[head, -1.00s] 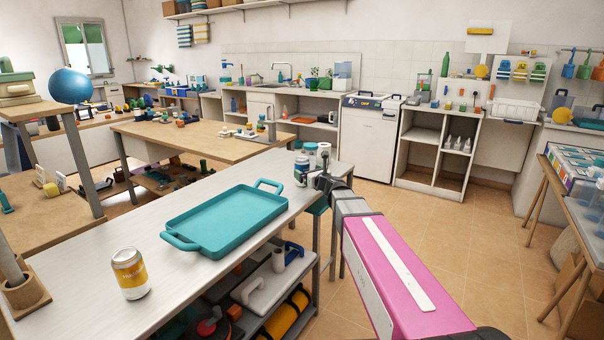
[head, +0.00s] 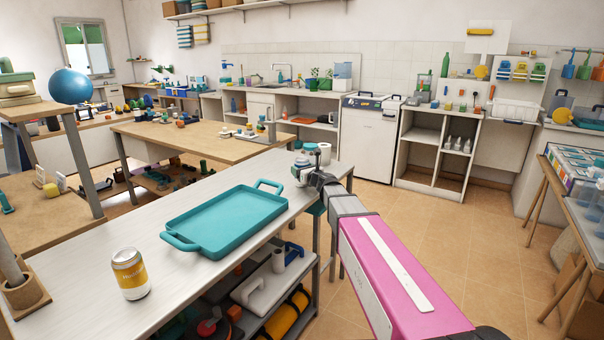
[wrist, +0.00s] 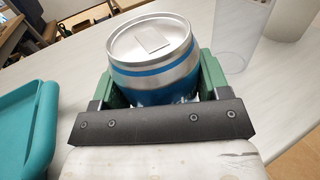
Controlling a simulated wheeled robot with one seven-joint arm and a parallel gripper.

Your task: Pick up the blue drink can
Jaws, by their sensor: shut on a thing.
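The blue drink can (wrist: 152,70), with a silver lid and a blue band, stands between my gripper's green fingers in the wrist view. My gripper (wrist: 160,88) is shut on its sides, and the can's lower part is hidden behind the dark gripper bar. In the head view my gripper (head: 308,177) is at the far right end of the long pale table (head: 75,262). The can is mostly hidden there by the gripper. I cannot tell whether its base touches the tabletop.
A teal tray (head: 222,222) lies on the table to the left of my gripper. A yellow and silver can (head: 130,274) stands at the near left. A clear cup (wrist: 243,30) and a pale cylinder (wrist: 290,15) stand close beyond the held can. Open tiled floor (head: 440,235) is at right.

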